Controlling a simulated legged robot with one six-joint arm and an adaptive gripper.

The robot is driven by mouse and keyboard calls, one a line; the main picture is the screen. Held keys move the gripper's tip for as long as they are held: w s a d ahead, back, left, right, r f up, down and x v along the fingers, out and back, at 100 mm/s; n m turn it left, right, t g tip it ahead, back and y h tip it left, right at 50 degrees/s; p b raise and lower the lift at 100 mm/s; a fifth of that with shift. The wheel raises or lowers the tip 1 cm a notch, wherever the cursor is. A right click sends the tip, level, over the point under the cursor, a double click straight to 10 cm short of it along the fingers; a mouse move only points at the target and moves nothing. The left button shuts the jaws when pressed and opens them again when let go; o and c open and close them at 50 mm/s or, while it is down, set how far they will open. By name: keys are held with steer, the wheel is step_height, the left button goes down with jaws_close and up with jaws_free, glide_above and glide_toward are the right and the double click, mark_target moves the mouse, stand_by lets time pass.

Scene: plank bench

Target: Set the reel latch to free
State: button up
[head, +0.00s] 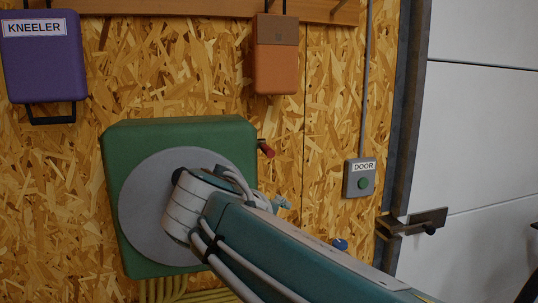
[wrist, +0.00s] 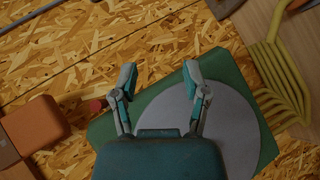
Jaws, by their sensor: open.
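The reel is a green housing (head: 180,130) with a round grey disc (head: 140,225) on its front, mounted on the chipboard wall. A small red lever (head: 265,148), which looks like the latch, sticks out at the housing's upper right side. Its marking and exact setting cannot be read. In the wrist view the green housing (wrist: 225,68) lies behind my gripper (wrist: 159,80), whose two fingers are spread with nothing between them. The red lever (wrist: 95,106) shows just left of the left finger, apart from it. In the head view my arm hides most of my gripper.
A purple KNEELER pad (head: 42,62) and an orange case (head: 275,60) hang above. A DOOR button box (head: 359,179) and a door handle (head: 412,222) are to the right. Yellow hose (wrist: 270,75) runs beneath the reel.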

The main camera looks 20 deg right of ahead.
mark_target(265, 153)
steer(key=w+a+r+t+h, duration=0.35)
steer(key=a+r, duration=0.25)
steer(key=r, duration=0.4)
steer(key=shift+n+g+y, duration=0.25)
steer(key=shift+n, duration=0.15)
steer(key=x, duration=1.1)
steer(key=shift+w+d+f, duration=0.1)
steer(key=shift+f, duration=0.05)
